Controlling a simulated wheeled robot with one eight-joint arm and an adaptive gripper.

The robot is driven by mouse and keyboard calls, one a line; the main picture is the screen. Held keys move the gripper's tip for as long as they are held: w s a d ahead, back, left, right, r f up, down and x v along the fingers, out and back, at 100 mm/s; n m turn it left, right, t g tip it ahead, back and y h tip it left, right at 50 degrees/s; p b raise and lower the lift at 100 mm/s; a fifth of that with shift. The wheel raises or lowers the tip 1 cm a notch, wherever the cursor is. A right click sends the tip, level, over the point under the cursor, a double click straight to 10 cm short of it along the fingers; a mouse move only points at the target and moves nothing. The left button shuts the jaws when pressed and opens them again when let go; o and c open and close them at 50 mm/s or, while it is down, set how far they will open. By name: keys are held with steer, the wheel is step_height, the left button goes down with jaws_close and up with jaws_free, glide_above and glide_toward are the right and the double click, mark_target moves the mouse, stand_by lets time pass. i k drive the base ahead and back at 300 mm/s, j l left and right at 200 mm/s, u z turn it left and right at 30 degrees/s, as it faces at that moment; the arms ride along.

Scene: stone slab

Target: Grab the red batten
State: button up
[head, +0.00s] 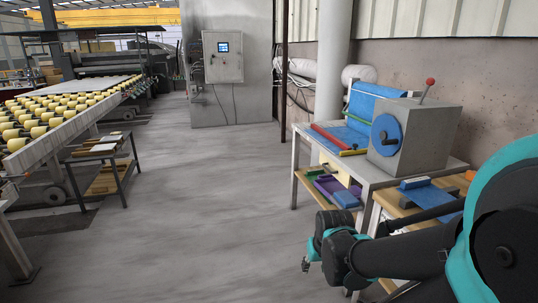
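The red batten (329,136) lies slantwise on the left part of the workbench top (376,176), near the bench's left edge, beside a blue sheet (350,134). It shows along its length, and its near end lies close to a short green-yellow strip (353,152). My arm comes in from the lower right. My gripper (306,264) is at the arm's far left end, low in the picture, in front of and below the bench top, well apart from the batten. It is small and dark here, and its fingers cannot be made out.
A grey machine (417,134) with a blue wheel and red-knobbed lever stands right of the batten. A lower shelf holds coloured pieces, including a purple one (328,187). A second low bench (408,204) is nearer. A roller conveyor (60,135) stands left; the middle floor is clear.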

mark_target(334, 140)
steer(key=i+j+z, duration=0.2)
steer(key=i, duration=0.2)
steer(key=i+z, duration=0.25)
steer(key=i, duration=0.2)
steer(key=i+j+z, duration=0.2)
steer(key=i+j, duration=0.05)
steer(key=i, duration=0.1)
